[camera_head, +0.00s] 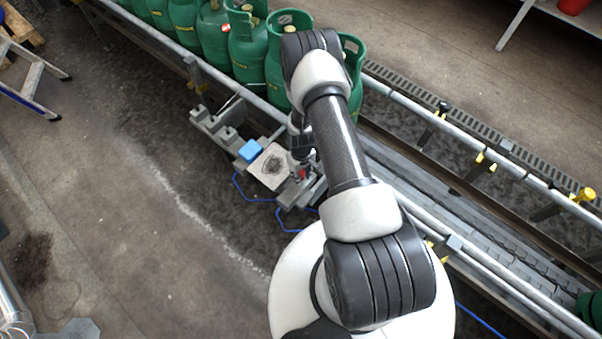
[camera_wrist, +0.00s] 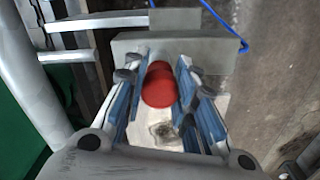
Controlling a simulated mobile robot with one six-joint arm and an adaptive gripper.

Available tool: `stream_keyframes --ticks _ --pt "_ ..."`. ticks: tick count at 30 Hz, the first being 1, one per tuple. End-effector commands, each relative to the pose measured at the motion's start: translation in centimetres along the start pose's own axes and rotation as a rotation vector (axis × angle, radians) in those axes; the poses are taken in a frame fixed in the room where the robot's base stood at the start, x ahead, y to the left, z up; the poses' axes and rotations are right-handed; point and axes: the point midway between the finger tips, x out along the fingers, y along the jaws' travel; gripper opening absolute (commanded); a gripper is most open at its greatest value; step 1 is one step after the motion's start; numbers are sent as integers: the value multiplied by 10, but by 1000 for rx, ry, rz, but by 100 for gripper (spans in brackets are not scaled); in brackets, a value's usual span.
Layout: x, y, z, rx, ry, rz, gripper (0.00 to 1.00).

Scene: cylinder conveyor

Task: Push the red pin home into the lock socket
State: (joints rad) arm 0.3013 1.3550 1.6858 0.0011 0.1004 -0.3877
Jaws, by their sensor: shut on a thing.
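The red pin (camera_wrist: 160,85) lies between the blue-padded fingers of my gripper (camera_wrist: 159,68) in the wrist view. The fingers are shut on it. Its far end meets a grey block (camera_wrist: 215,55), which looks like the lock socket's housing; the socket opening is hidden, so I cannot tell how deep the pin sits. In the head view only a small bit of the red pin (camera_head: 301,173) shows beside my gripper (camera_head: 300,168), low over the grey fixture next to the conveyor, partly hidden by my arm.
Green gas cylinders (camera_head: 247,45) stand in a row on the conveyor, close behind my arm. A conveyor rail (camera_head: 470,232) runs along the fixture. A pale plate (camera_head: 268,178) and a blue block (camera_head: 250,150) are left of my gripper. A blue cable (camera_head: 240,190) loops on the floor.

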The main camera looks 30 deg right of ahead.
Motion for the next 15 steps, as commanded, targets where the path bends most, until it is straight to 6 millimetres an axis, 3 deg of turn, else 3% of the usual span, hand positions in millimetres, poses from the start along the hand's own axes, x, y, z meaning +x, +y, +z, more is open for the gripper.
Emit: stream_keyframes --ticks 1,2,12,15 --pt "2 0 0 0 0 0 0" --pt "2 0 0 0 0 0 27" --pt "1 0 0 0 0 0 49" --pt "1 0 0 0 0 0 49"
